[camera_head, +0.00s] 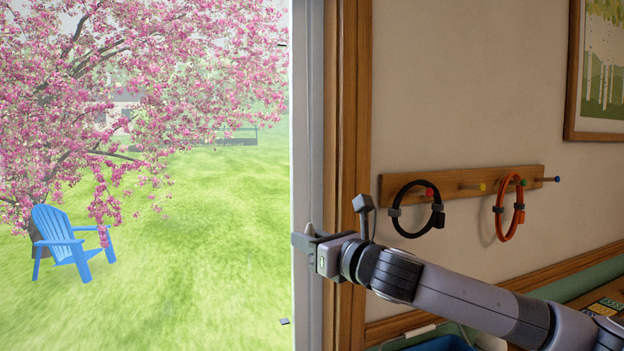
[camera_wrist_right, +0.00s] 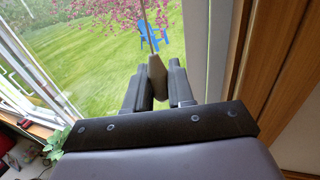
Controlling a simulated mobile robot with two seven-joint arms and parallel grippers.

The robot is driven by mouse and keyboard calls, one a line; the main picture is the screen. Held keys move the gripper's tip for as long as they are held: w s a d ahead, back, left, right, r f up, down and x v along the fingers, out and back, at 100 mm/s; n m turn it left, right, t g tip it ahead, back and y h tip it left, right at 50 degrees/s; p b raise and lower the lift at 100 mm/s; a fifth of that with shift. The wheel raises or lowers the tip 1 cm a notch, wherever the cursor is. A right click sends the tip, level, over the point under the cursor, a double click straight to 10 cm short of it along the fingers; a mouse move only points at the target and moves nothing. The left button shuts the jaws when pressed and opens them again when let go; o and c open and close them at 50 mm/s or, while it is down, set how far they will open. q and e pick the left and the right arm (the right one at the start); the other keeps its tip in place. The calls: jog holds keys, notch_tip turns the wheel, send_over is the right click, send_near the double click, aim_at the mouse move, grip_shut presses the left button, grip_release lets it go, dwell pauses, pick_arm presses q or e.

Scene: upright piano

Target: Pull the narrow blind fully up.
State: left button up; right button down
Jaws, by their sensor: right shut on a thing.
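My right gripper (camera_head: 306,240) is at the right edge of the window, beside the white window frame (camera_head: 315,120). In the right wrist view its two dark fingers (camera_wrist_right: 158,84) are shut on a small tan cord pull (camera_wrist_right: 156,66). A thin cord (camera_wrist_right: 147,22) runs up from the pull. In the head view only the pull's pale tip (camera_head: 309,228) shows above the fingers. The blind itself is not in view. The glass area in the head view is clear, with no slats across it. My left gripper is not in view.
Wooden window trim (camera_head: 349,100) stands just right of my gripper. A peg rail (camera_head: 460,184) holds a black coil (camera_head: 396,212) and an orange coil (camera_head: 500,212) near my right arm. A framed picture (camera_head: 575,110) hangs at upper right. A blue bin (camera_head: 440,344) is below.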

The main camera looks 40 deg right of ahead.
notch_tip(320, 180, down, 5)
jog(key=shift+b, duration=1)
notch_tip(320, 180, down, 9)
jog(key=b, duration=0.5)
notch_tip(320, 180, down, 9)
jog(key=b, duration=0.7)
